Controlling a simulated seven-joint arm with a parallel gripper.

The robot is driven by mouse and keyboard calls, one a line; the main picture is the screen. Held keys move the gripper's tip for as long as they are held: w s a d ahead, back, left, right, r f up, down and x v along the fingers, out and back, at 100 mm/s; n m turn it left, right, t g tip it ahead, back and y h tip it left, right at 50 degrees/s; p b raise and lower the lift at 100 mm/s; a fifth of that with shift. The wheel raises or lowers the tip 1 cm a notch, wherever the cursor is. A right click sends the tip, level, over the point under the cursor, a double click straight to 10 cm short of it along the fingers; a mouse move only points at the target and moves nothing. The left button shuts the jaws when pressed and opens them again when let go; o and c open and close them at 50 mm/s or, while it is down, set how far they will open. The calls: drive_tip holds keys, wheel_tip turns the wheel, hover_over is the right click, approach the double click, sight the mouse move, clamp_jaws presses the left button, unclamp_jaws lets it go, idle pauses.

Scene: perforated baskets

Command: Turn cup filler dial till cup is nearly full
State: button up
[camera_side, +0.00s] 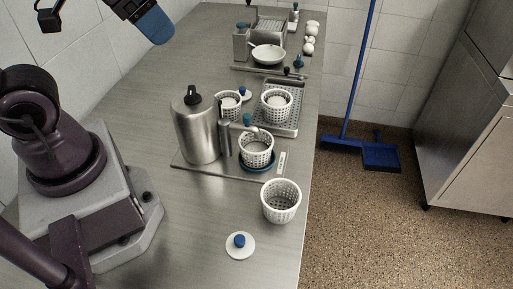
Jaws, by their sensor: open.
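The cup filler is a steel canister (196,127) with a black top knob, standing on a flat steel base. A grey post (225,138) stands to its right. A teal knob (247,119), which looks like the dial, shows above the cup. A white perforated cup (256,149) stands upright on a blue round holder (257,166) on that base. Its fill level cannot be made out. A dark part with a blue end, apparently my gripper (153,25), hangs at the top edge, partly cut off, high and well apart from the filler. It is open and holds nothing visible.
A perforated basket (281,201) and a white lid with a blue knob (240,245) sit in front on the steel counter (190,235). More baskets stand on a tray (289,124) behind. A pan (268,54) is farther back. The counter's right edge drops to the floor.

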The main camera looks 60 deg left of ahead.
sight(191, 90)
drive_tip(key=shift+a+f, duration=0.1)
drive_tip(key=c, duration=0.3)
drive_tip(key=w+a+f+n+g, duration=0.2)
drive_tip(key=shift+w+a+f, duration=0.25)
drive_tip(key=shift+a, duration=0.1)
drive_tip(key=shift+c, duration=0.4)
drive_tip(key=w+a+f+n+g, duration=0.1)
drive_tip(key=f+n, duration=0.2)
drive_tip(key=f, duration=0.2)
drive_tip(key=w+a+f+n+g, duration=0.1)
drive_tip(key=f+n, duration=0.3)
drive_tip(key=f, duration=0.1)
drive_tip(key=w+a+f+n+g, duration=0.1)
drive_tip(key=f+n, duration=0.3)
drive_tip(key=f, duration=0.1)
drive_tip(key=shift+w+a+f+g, duration=0.15)
drive_tip(key=shift+w+a+g, duration=0.15)
drive_tip(key=shift+w+a, duration=0.1)
drive_tip(key=shift+c, duration=0.4)
clamp_jaws()
